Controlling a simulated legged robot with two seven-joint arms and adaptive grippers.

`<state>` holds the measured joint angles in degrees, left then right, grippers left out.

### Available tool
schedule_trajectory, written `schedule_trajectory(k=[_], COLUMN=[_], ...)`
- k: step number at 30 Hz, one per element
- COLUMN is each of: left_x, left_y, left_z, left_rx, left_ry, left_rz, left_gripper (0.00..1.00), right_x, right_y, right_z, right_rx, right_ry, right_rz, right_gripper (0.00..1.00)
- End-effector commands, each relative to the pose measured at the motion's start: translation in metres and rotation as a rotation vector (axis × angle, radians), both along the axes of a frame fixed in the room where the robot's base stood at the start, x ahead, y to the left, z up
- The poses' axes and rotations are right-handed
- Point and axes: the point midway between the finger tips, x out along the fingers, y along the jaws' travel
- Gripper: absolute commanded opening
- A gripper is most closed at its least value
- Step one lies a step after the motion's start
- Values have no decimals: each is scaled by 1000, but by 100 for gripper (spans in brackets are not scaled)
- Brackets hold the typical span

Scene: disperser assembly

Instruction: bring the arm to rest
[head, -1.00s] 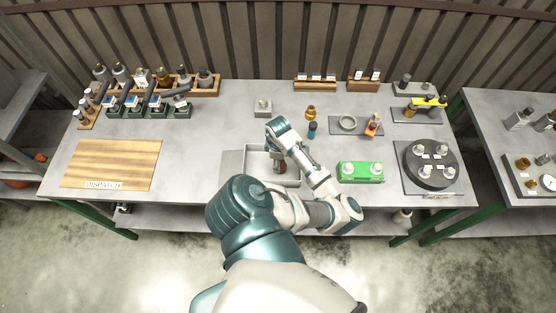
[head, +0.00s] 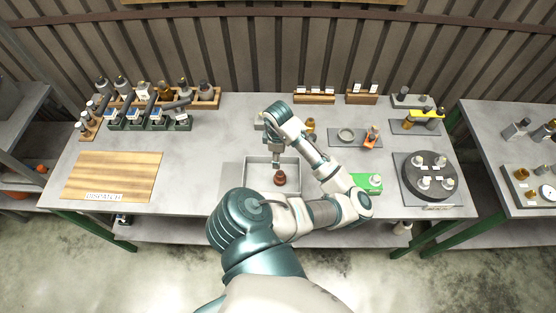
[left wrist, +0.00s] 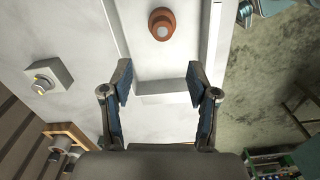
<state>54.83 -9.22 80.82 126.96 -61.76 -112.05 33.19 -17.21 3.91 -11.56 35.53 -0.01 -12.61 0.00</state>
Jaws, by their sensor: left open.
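My left gripper (head: 277,160) is above the back part of a shallow light-grey tray (head: 258,158) on the bench. In the left wrist view its two fingers (left wrist: 158,82) are apart with nothing between them. A small reddish-brown bottle (head: 280,179) stands in the tray, just in front of the gripper and apart from it. The bottle also shows in the left wrist view (left wrist: 161,26), beyond the fingertips. My left arm reaches over the bench, bent at the elbow. My right gripper is not in view.
A green fixture (head: 367,182) is partly hidden by my forearm. A round dark fixture (head: 430,178) stands further right, a wooden dispatch board (head: 112,176) at left. Bottle racks (head: 206,97) line the back left. The bench between board and tray is clear.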

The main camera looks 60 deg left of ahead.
Motion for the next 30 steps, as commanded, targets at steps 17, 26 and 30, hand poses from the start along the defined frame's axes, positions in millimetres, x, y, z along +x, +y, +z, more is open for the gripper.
schedule_trajectory(k=[17,26,30], left_x=[0,-4,34], left_y=[2,58,66], left_z=[0,30,51], left_rx=[-1,368,642], left_ry=[1,113,217], left_rz=[-1,-317,-764], left_gripper=[60,60,60], right_x=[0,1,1], right_y=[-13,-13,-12], right_z=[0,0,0], right_rx=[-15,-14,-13], right_ry=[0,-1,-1], right_rz=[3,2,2], right_gripper=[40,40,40])
